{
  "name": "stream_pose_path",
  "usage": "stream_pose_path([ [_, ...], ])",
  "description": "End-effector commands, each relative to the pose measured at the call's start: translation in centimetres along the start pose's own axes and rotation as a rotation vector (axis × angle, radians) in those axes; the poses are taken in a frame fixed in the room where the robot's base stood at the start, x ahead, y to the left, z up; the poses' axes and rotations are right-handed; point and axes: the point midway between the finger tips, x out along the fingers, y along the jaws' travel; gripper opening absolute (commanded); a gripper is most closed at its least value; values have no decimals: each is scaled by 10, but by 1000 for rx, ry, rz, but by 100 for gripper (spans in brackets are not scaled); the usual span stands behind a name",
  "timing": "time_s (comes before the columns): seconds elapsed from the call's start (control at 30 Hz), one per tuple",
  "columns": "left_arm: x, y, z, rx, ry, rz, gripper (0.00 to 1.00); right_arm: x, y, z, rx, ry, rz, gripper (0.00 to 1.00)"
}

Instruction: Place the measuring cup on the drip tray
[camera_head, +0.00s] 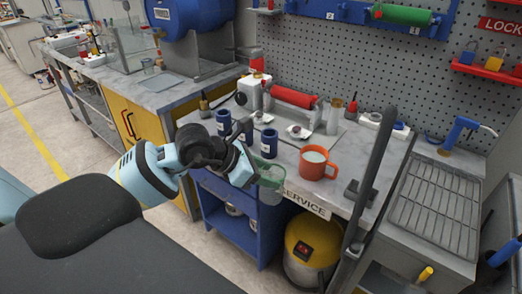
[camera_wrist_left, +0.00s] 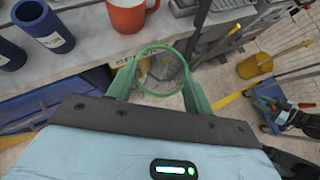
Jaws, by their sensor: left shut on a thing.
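The measuring cup (camera_head: 271,193) is a see-through vessel with a green rim. My left gripper (camera_head: 260,172) is shut on it and holds it in the air just off the front edge of the bench, left of the orange mug. In the left wrist view the cup's round rim (camera_wrist_left: 160,50) sits between the green fingers of my left gripper (camera_wrist_left: 160,82), and I look down into it. The drip tray (camera_head: 437,208) is a grey ribbed tray on the cabinet at the right, apart from the cup.
An orange mug (camera_head: 316,163) and blue cups (camera_head: 269,143) stand near the bench edge. A dark upright bar (camera_head: 372,175) rises between the bench and the tray's cabinet. The tray's ribbed top is clear.

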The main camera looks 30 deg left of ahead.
Motion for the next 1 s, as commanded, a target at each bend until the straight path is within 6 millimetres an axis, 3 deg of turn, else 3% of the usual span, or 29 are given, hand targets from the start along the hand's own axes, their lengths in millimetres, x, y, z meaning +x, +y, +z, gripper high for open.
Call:
stream_pose_path([
  [0.2, 34, -48, -44, 95, -8, -147, 13, 0, 0, 1, 0, -2, -1, 36],
  [0.4, 47, -75, -70, 155, -26, -220, 13, 2, 2, -4, -3, 8, 3, 36],
  [1.0, 50, -82, -76, 176, -32, -236, 13, 0, 1, 0, -2, 0, 1, 36],
])
